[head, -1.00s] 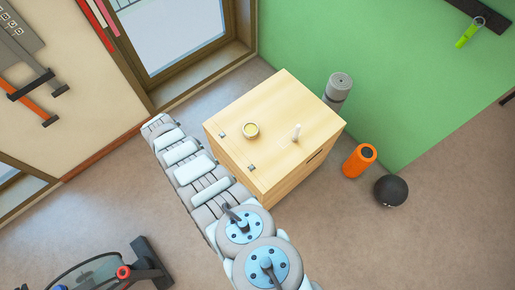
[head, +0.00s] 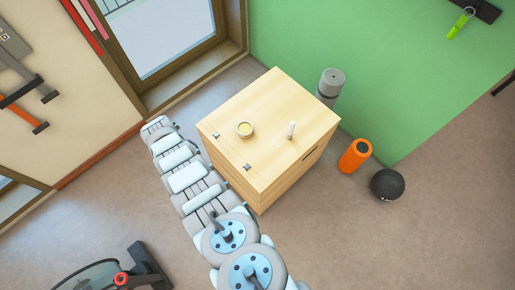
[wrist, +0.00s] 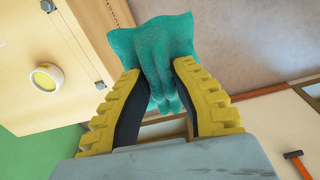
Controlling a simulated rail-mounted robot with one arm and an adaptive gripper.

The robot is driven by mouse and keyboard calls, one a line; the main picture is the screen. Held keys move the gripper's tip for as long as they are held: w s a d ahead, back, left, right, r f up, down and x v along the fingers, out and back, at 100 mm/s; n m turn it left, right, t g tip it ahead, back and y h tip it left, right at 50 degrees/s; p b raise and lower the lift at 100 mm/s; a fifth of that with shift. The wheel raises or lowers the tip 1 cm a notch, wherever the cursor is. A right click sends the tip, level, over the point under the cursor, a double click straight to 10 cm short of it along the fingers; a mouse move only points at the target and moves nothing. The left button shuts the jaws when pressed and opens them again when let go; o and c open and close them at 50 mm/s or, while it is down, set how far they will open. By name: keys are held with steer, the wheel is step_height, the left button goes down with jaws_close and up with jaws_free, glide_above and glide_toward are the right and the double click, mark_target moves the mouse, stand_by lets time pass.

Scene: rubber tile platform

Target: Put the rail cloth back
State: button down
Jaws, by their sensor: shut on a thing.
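A teal-green cloth (wrist: 152,45) hangs bunched between the two yellow, black-padded fingers of my gripper (wrist: 158,98) in the wrist view. My gripper is shut on the cloth, which spreads out beyond the fingertips. In the head view my arm stretches along the left side of the wooden box; the gripper and cloth do not show there. No rail can be made out clearly as the cloth's place.
Exercise equipment (head: 135,272) is at lower left.

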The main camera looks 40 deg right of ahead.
steer(key=shift+s+d+f, duration=0.1)
steer(key=shift+d+f, duration=0.3)
steer(key=shift+f, duration=0.1)
steer(key=shift+d+f+b, duration=0.1)
steer(key=shift+f+b, duration=0.05)
steer(key=shift+b, duration=0.25)
steer(key=shift+s+d+f+m, duration=0.1)
steer(key=shift+d+f+m, duration=0.05)
steer(key=shift+d+m, duration=0.2)
steer(key=shift+d+f, duration=0.1)
steer(key=shift+d, duration=0.05)
steer(key=shift+s+f, duration=0.15)
steer(key=shift+d+f+b, duration=0.2)
steer(key=shift+d+b, duration=0.2)
stand_by(0.9)
steer(key=shift+s+d+f, duration=0.1)
steer(key=shift+d, duration=0.05)
steer(key=shift+w+d+m, duration=0.1)
steer(key=shift+w+m, duration=0.15)
